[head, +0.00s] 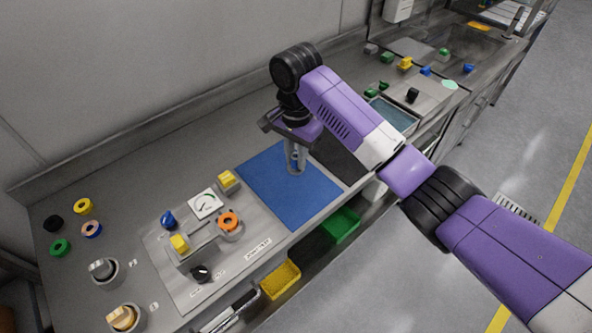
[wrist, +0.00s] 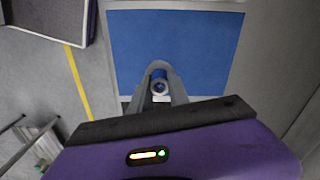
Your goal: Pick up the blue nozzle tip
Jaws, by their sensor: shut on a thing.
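My gripper (head: 296,168) is above the blue mat (head: 270,180) in the head view, fingers pointing down. I cannot tell whether the tip touches the mat. In the head view the tip is hidden between the fingers.
Left of the mat is a panel with a gauge (head: 206,204), a yellow block (head: 228,181), an orange ring (head: 229,222) and a blue knob (head: 167,219). Green (head: 341,224) and yellow (head: 281,280) bins sit below the front edge. Several small coloured parts lie at the far right.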

